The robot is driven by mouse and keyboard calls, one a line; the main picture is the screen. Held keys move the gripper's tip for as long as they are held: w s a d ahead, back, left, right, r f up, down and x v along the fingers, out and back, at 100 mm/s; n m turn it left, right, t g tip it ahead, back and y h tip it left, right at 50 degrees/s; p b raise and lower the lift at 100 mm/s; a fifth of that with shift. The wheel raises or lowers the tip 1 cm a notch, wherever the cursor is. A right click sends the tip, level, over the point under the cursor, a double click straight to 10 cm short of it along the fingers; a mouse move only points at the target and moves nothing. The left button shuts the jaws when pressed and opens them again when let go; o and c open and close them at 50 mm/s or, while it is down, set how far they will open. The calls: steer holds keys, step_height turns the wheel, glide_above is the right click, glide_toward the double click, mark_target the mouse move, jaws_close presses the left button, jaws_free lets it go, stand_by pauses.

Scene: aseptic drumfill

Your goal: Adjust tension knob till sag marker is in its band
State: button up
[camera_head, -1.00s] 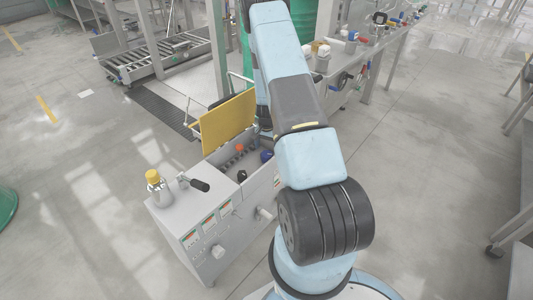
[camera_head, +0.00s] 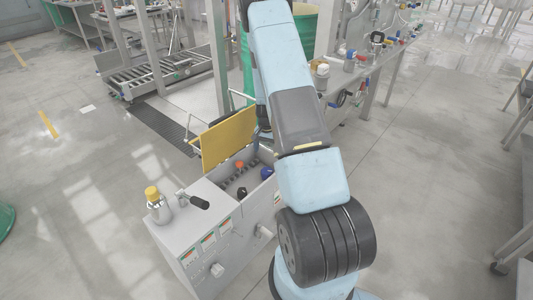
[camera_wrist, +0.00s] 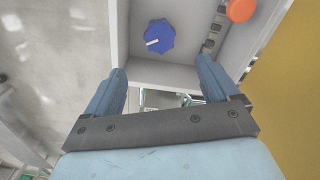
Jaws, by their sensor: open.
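A grey cabinet (camera_head: 189,229) with an open top bay stands left of my arm in the head view. In the bay sit a blue knob (camera_head: 266,172) and an orange knob (camera_head: 240,164). In the wrist view the blue knob (camera_wrist: 160,36) is faceted with a white pointer line, and the orange knob (camera_wrist: 241,10) is at the top right. My gripper (camera_wrist: 160,68) is open and empty; its fingers appear below the blue knob, one on each side, apart from it. My arm hides the gripper in the head view. I cannot make out the sag marker or its band.
The raised yellow lid (camera_head: 229,132) is beside the bay and fills the wrist view's right side. A black-handled lever (camera_head: 194,201) and a yellow-capped bottle (camera_head: 156,201) are on the cabinet top. A pipe bench (camera_head: 370,62) is behind my arm.

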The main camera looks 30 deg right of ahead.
mark_target(267, 170)
steer(key=f+n, duration=0.3)
steer(key=f, duration=0.1)
steer(key=f+n, duration=0.3)
steer(key=f, duration=0.2)
steer(key=f+n, duration=0.2)
steer(key=f, duration=0.3)
steer(key=shift+w+d+n, duration=0.1)
steer(key=shift+w+n, duration=0.15)
steer(key=shift+n, duration=0.15)
steer(key=shift+c, duration=0.5)
steer(key=c, duration=0.9)
steer(key=shift+o, duration=0.2)
steer(key=shift+s+m, duration=0.1)
steer(key=shift+m, duration=2.8)
